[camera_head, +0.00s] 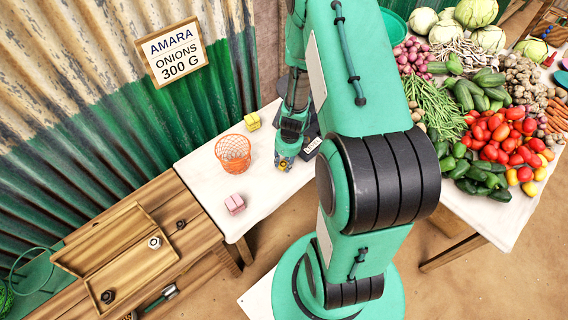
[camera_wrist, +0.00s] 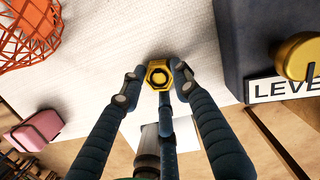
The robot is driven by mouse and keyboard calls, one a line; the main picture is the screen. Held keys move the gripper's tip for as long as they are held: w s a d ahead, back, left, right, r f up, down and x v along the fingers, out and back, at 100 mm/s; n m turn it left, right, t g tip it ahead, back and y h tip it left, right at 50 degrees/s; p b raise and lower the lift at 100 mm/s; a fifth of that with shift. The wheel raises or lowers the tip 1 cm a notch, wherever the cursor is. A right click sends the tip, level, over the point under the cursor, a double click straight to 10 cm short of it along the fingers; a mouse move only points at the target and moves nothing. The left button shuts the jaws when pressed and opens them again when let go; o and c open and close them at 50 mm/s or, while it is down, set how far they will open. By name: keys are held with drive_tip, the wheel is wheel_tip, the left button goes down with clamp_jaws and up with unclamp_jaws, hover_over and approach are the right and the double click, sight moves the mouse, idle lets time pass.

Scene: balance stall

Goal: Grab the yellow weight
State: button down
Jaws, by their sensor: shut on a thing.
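The yellow weight (camera_wrist: 159,75) is a gold hexagonal piece with a dark round recess in its top. In the wrist view it sits between the fingertips of my gripper (camera_wrist: 157,84), which is shut on it. In the head view the weight (camera_head: 284,166) shows at the tip of my gripper (camera_head: 286,157), over the white table, between the orange basket and the dark scale. I cannot tell whether it still touches the cloth.
An orange basket (camera_head: 233,153), a yellow block (camera_head: 252,121) and a pink block (camera_head: 234,204) are on the white table (camera_head: 262,185). A dark scale marked LEVEL (camera_wrist: 235,45) stands close on the right. A wooden tray (camera_head: 120,262) with hexagonal pieces lies left. Vegetables fill the right table.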

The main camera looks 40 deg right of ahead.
sight(283, 164)
drive_tip(key=shift+r+p, duration=0.75)
drive_tip(key=shift+r, duration=0.85)
drive_tip(key=shift+s+a+r, duration=0.1)
drive_tip(key=shift+s+r, duration=0.1)
drive_tip(key=s+a, duration=0.3)
drive_tip(key=s, duration=0.4)
drive_tip(key=s+a+r, duration=0.1)
drive_tip(key=s+a, duration=0.3)
drive_tip(key=s, duration=0.2)
drive_tip(key=shift+s, duration=0.4)
drive_tip(key=shift+r, duration=0.1)
